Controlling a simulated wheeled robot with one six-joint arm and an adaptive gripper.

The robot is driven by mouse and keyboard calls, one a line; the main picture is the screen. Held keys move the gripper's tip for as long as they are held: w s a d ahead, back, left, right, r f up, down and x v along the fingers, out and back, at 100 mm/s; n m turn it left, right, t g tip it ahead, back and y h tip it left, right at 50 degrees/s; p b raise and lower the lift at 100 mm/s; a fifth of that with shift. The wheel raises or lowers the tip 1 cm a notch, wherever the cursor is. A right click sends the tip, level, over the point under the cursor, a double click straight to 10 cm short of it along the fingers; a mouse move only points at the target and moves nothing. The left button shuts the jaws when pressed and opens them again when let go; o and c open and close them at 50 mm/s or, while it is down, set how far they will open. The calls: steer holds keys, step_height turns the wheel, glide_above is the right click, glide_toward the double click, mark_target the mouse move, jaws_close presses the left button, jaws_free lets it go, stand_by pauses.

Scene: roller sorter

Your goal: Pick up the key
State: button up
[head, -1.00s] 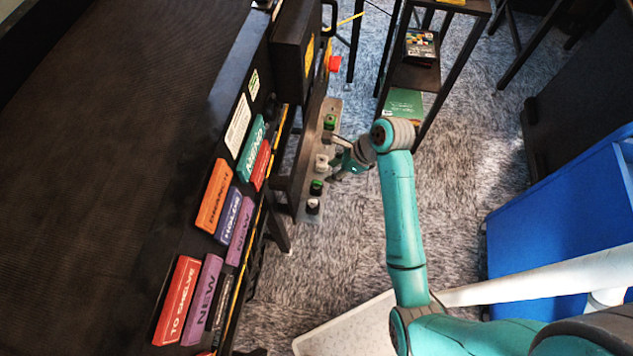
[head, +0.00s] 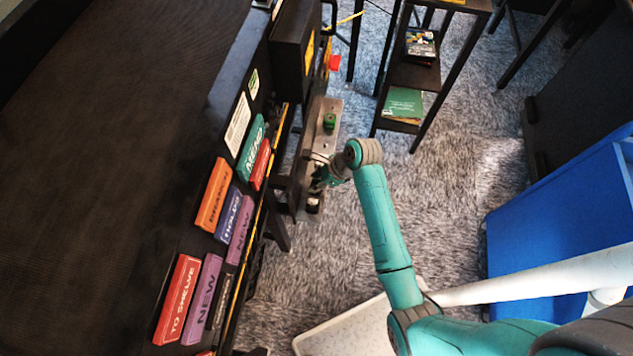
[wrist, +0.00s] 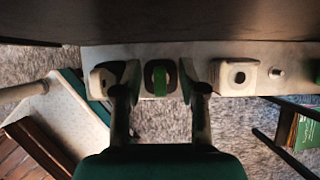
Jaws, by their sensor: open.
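My gripper (wrist: 160,90) is open, seen in the wrist view with one finger on each side of a green-topped fitting (wrist: 160,74) on a pale metal panel (wrist: 212,54). The fitting has a dark middle; I cannot tell for sure whether it is the key. Whether the fingers touch it is unclear. In the head view my gripper (head: 327,176) is over the near part of the panel (head: 331,104) and hides much of it. No other thing is clearly a key.
A white fitting with a dark round centre (wrist: 238,75) and a small bolt (wrist: 277,72) lie right of my gripper. A black-and-white fitting (wrist: 103,80) is close on the left. Another green fitting (head: 329,121) is farther up the panel. A black shelf (head: 413,75) stands behind.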

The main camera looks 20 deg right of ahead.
mark_target(317, 180)
jaws_close()
step_height(317, 180, up, 15)
steer(key=shift+f, duration=0.2)
stand_by(1.1)
